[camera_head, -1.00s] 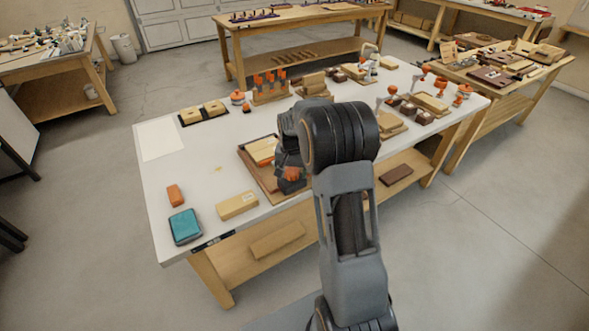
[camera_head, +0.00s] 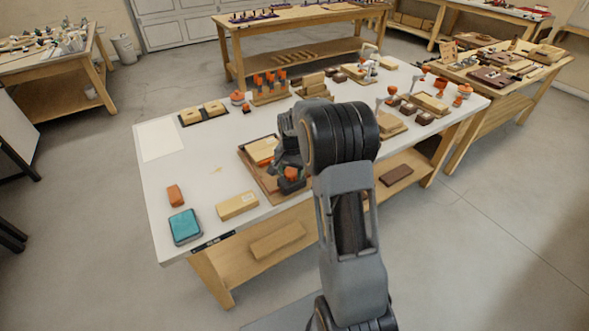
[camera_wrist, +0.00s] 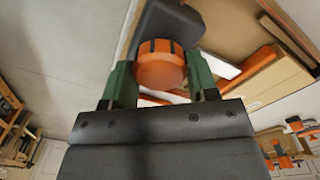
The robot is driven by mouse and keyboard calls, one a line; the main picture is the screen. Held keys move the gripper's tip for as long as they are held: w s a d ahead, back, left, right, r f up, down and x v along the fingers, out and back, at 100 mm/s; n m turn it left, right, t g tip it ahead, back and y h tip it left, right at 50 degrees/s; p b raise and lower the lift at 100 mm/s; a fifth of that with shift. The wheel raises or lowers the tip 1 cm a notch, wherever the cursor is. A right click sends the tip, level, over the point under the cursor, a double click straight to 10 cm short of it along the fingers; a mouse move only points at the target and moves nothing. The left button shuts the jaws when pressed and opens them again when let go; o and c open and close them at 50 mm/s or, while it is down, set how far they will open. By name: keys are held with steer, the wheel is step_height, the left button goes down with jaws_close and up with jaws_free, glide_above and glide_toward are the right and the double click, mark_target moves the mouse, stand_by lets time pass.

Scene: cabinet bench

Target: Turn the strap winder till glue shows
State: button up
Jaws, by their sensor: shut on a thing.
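My gripper (camera_wrist: 160,85) is shut on the strap winder (camera_wrist: 158,66), a round orange knob with dark marks on its rim. In the wrist view one green finger stands on each side of the knob. In the head view the winder (camera_head: 291,174) shows as an orange patch under my gripper, at the front of a brown tray (camera_head: 258,174) on the white bench. A pale block (camera_head: 262,150) lies in the tray. A dark block (camera_wrist: 168,22) stands beside the knob in the wrist view. I see no glue that I can make out; my gripper and arm hide part of the tray.
On the bench (camera_head: 190,150) to the left are an orange block (camera_head: 175,195), a teal box (camera_head: 185,227) and a tan block (camera_head: 237,206). A rack of orange-handled tools (camera_head: 270,87) stands behind. The left of the bench has free room.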

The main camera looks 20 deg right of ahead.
mark_target(291, 171)
steer(key=m, duration=0.3)
steer(key=o, duration=0.9)
steer(key=shift+r, duration=0.15)
step_height(291, 171, up, 14)
steer(key=shift+f, duration=0.2)
stand_by(1.2)
